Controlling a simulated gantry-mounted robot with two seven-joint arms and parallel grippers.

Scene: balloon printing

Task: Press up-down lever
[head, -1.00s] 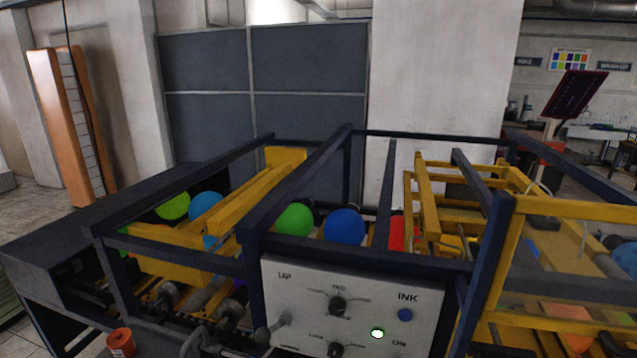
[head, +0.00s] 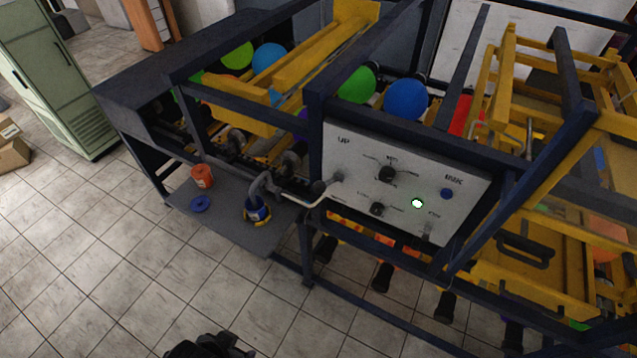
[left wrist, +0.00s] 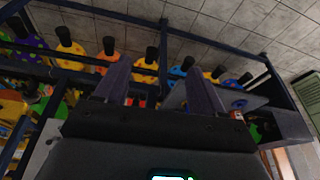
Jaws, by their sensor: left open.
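The white control panel (head: 400,188) on the front of the machine has an "UP" label at its upper left. A small grey up-down lever (head: 338,177) sits below that label; its exact tilt is too small to tell. My left gripper (left wrist: 157,72) is open and empty in the left wrist view, its two dark fingers apart. In the head view only a black part of what looks like my left arm shows at the bottom edge, well below and left of the panel. My right gripper is not in view.
A low grey shelf (head: 235,232) carries an orange cup (head: 202,176), a blue lid (head: 200,204) and a blue cup (head: 257,210). The tiled floor in front is clear.

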